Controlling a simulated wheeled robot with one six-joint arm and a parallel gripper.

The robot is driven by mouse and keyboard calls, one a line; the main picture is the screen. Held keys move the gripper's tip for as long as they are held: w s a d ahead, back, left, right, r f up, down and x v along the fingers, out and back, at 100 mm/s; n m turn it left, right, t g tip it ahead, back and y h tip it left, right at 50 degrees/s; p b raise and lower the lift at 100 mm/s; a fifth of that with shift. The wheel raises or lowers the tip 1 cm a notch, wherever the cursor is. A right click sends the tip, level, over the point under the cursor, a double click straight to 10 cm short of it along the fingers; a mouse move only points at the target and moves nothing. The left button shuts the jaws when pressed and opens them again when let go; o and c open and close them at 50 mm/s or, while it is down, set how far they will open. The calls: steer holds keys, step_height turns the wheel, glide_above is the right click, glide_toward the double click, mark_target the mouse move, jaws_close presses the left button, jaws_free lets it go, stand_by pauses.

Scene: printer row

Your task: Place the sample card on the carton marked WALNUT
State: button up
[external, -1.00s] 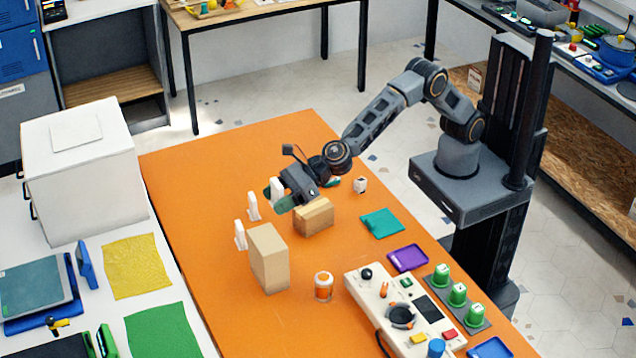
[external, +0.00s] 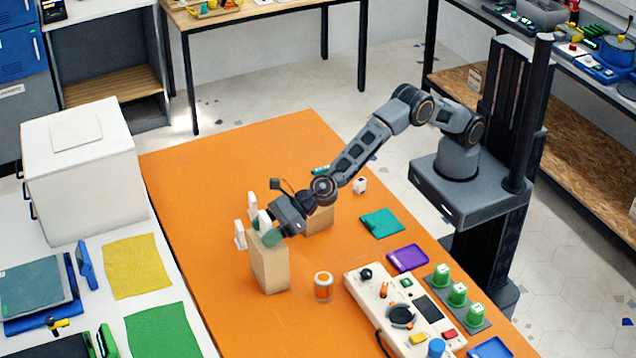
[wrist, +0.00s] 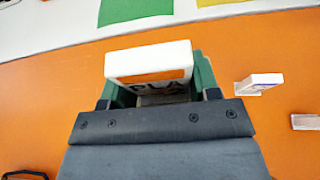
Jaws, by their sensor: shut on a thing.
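The sample card (wrist: 150,60), a thick white piece with an orange band and partly hidden letters reading "PLA", is held between the green fingers of my gripper (wrist: 157,88). In the external view my gripper (external: 267,230) is at the top of a tall tan carton (external: 270,268); the card's white edge (external: 264,217) shows there. I cannot tell whether the card touches the carton. A lower tan carton (external: 320,219) stands behind, partly covered by my arm. No WALNUT marking is readable on either carton.
Two small white upright stands (external: 240,235) (external: 252,205) are close left of the tall carton. An orange-and-white jar (external: 323,287) stands to its right. A control panel (external: 400,312), a purple tray (external: 407,258) and a teal mat (external: 382,223) lie farther right.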

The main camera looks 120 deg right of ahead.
steer(key=shift+f, duration=0.2)
steer(key=o, duration=0.9)
steer(key=shift+r, duration=0.1)
